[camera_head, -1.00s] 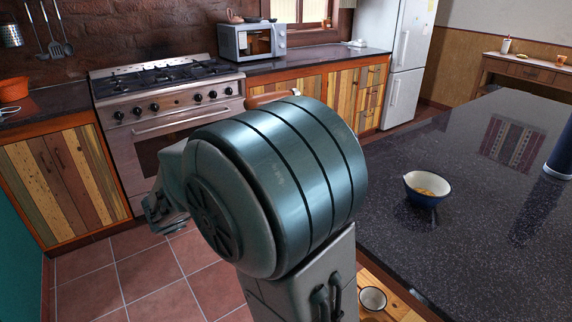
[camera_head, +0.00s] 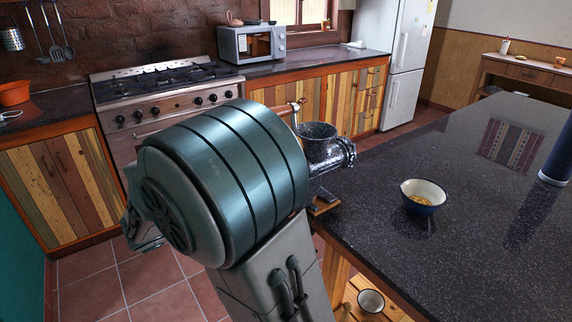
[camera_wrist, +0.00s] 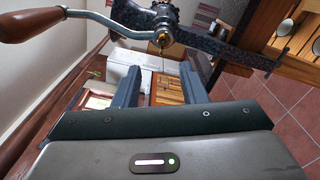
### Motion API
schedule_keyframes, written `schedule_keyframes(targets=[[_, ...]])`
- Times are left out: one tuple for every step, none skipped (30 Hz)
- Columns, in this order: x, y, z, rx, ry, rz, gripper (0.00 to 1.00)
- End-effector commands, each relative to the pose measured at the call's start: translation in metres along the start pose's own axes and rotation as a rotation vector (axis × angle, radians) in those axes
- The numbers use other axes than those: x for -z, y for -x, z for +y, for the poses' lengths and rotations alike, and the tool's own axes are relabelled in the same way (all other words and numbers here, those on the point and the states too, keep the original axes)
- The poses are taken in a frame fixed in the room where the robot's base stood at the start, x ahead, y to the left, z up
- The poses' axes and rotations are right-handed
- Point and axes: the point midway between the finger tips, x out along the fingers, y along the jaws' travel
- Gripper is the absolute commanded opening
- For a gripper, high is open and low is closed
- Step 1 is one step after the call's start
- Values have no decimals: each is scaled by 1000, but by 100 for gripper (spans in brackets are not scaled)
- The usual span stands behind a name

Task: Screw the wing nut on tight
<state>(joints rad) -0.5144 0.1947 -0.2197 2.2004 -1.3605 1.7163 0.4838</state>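The dark speckled meat grinder (camera_head: 322,142) is fixed at the near-left edge of the counter, partly hidden by my arm. It also shows at the top of the wrist view (camera_wrist: 215,45). Its crank (camera_wrist: 105,23) has a brown wooden handle (camera_wrist: 30,22) that points left in the wrist view. A small brass-coloured piece at the crank hub looks like the wing nut (camera_wrist: 163,38). My gripper (camera_wrist: 158,68) is open, its two fingers apart with nothing seen between them. The wing nut appears just past the fingertips; contact cannot be told. My arm hides the gripper in the head view.
A blue-and-white bowl (camera_head: 424,195) with yellowish contents stands on the dark counter (camera_head: 480,250). A pan (camera_head: 371,300) sits on the wooden shelf below. The stove (camera_head: 165,95) and microwave (camera_head: 252,42) are behind. The tiled floor on the left is clear.

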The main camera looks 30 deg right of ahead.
Motion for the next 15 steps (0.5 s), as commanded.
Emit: schedule_keyframes(targets=[[-1,2,14,-6,123,0,38],[1,3,15,-8,203,2,38],[3,4,16,-9,309,3,38],[4,5,17,-10,388,4,38],[6,6,17,-12,468,4,38],[7,6,18,-13,575,4,38],[8,7,18,-14,654,5,38],[10,8,18,-15,734,6,38],[10,8,18,-17,840,6,38],[11,9,18,-18,919,6,38],[12,9,18,-19,999,6,38],[12,10,18,-19,1105,6,38],[12,10,18,-19,1185,6,38],[12,10,17,-19,1264,5,38],[12,10,17,-19,1369,4,38]])
